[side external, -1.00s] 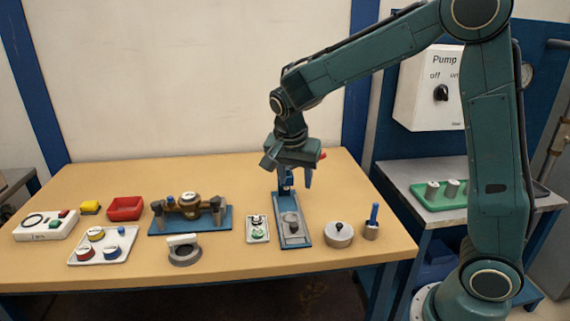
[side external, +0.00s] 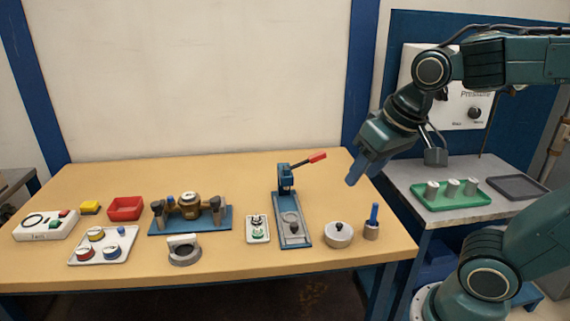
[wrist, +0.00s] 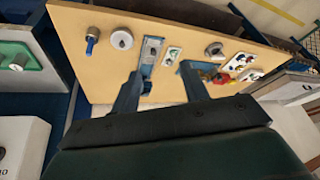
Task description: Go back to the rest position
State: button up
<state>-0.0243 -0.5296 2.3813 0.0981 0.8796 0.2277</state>
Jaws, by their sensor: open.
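My gripper (side external: 366,166) hangs in the air above the right end of the wooden table (side external: 330,172), near the gap beside the grey side table. In the wrist view its two blue fingers (wrist: 160,92) stand wide apart with nothing between them. The blue lever press (side external: 291,215), with a red-tipped handle, stands on the table to the left of my gripper and apart from it. A small round grey part sits on the press base.
A round lidded pot (side external: 338,236) and a grey cup with a blue-handled tool (side external: 372,222) stand below my gripper. A brass meter (side external: 190,206) is further left. A green tray (side external: 452,196) with grey cylinders sits on the side table. The wall panel (side external: 462,105) is behind my arm.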

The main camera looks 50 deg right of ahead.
jog(key=shift+s+a+f+n+t+y, duration=0.1)
jog(key=shift+s+a+n+t, duration=0.1)
jog(key=shift+s+n, duration=0.5)
jog(key=shift+s+a+f+n+t+y, duration=0.1)
jog(key=shift+s+a+n, duration=0.25)
jog(key=shift+s, duration=0.6)
jog(key=shift+s+a+f+n+t+y, duration=0.1)
jog(key=shift+s+n, duration=0.55)
jog(key=shift+s, duration=0.2)
